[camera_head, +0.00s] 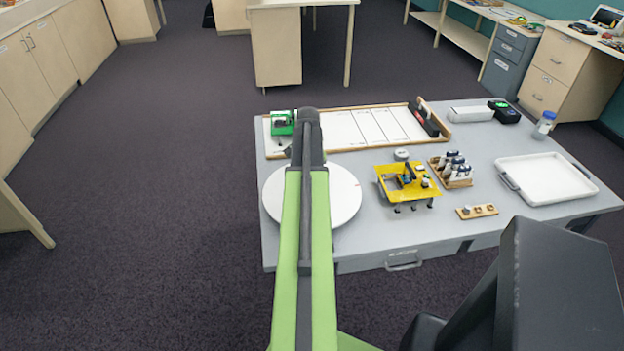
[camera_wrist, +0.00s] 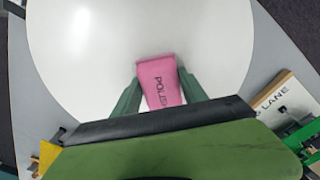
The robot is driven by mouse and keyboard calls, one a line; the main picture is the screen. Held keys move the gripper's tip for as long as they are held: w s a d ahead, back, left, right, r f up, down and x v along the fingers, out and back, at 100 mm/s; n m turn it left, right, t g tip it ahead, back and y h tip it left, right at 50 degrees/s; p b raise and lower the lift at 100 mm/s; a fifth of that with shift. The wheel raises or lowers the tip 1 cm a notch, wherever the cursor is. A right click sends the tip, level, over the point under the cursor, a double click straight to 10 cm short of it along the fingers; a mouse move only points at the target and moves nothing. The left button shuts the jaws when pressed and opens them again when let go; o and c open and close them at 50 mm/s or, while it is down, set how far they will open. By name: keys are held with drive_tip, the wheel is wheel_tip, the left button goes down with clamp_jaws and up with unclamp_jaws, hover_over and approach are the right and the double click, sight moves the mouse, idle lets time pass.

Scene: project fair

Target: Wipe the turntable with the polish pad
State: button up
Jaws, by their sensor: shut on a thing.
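The turntable (camera_head: 343,196) is a round white disc near the left end of the grey table. It fills much of the wrist view (camera_wrist: 85,50). The polish pad (camera_wrist: 161,82) is pink with dark lettering that starts "POLIS". My gripper (camera_wrist: 158,92) is shut on the pad, one green finger on each side, and holds it over the disc. I cannot tell whether the pad touches the disc. In the head view my green arm covers the middle of the disc, and the gripper and pad are hidden behind it.
A white lane board (camera_head: 375,126) with a green item (camera_head: 282,122) lies behind the turntable. A yellow stand (camera_head: 407,184) is to its right, with a vial rack (camera_head: 452,170) and a white tray (camera_head: 548,176) farther right. The table's front right has bare room.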

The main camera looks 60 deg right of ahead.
drive_tip(key=shift+w+a, duration=0.75)
drive_tip(key=shift+w, duration=0.3)
drive_tip(key=shift+w+a, duration=0.75)
drive_tip(key=shift+w, duration=0.25)
drive_tip(key=shift+w+a, duration=0.75)
drive_tip(key=shift+w, duration=0.3)
drive_tip(key=shift+r, duration=0.1)
wheel_tip(320, 180, up, 6)
drive_tip(key=p, duration=0.6)
wheel_tip(320, 180, up, 3)
drive_tip(key=p, duration=0.3)
